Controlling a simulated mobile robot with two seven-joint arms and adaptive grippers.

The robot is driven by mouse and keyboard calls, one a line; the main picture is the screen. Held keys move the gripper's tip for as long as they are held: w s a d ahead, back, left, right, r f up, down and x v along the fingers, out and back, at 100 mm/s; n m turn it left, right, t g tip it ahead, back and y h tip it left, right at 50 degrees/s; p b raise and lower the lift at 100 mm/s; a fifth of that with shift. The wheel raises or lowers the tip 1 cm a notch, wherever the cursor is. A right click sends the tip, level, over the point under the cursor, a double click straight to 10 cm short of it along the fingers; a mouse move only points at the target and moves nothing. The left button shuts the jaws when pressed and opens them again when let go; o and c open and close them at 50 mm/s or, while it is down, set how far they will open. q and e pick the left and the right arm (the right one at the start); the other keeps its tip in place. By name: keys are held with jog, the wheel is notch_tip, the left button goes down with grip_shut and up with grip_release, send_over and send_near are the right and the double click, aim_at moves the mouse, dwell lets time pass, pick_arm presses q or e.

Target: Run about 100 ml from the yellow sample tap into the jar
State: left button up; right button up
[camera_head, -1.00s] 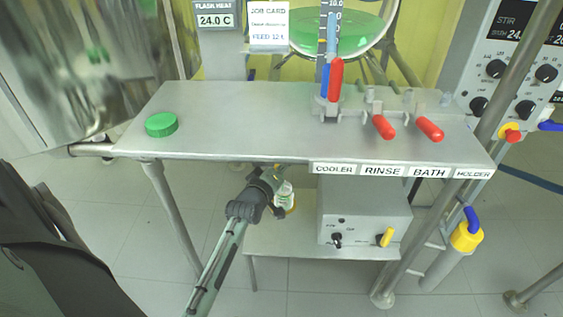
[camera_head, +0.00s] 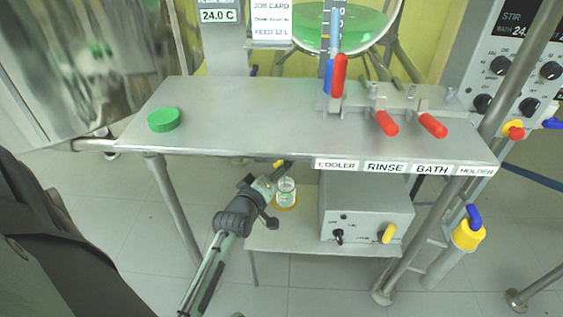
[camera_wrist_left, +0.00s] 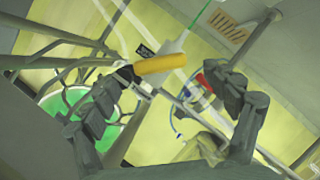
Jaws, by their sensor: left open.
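The yellow sample tap handle (camera_head: 278,163) shows just under the bench's front edge in the head view. In the left wrist view the yellow handle (camera_wrist_left: 160,64) lies across the gap between my fingers, near their tips, with no clear contact. My left gripper (camera_head: 274,192) is open below the bench edge, with its fingers spread; it also shows in the left wrist view (camera_wrist_left: 168,88). The clear glass jar (camera_head: 286,187) stands upright on the lower shelf, just right of my gripper, on a yellow-orange base. Its level is too small to read. My right gripper is out of view.
A green cap (camera_head: 163,120) lies on the bench top (camera_head: 230,120). Red-handled valves (camera_head: 387,123) stand at the bench's right. A grey control box (camera_head: 366,214) with a yellow lever sits on the lower shelf (camera_head: 265,239), right of the jar. Bench legs flank my arm.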

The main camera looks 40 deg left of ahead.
pick_arm(q)
jog(key=shift+v, duration=0.85)
jog(key=s+d+f+m+g+h+p, duration=0.1)
jog(key=s+d+f+m+g+h, duration=0.2)
jog(key=s+d+f+m+g, duration=0.55)
jog(key=s+f+m+g, duration=0.3)
jog(key=s+f+m, duration=0.3)
jog(key=s, duration=0.6)
jog(key=shift+f+y+p, duration=0.3)
jog(key=shift+f+y, duration=0.1)
jog(key=shift+f, duration=0.25)
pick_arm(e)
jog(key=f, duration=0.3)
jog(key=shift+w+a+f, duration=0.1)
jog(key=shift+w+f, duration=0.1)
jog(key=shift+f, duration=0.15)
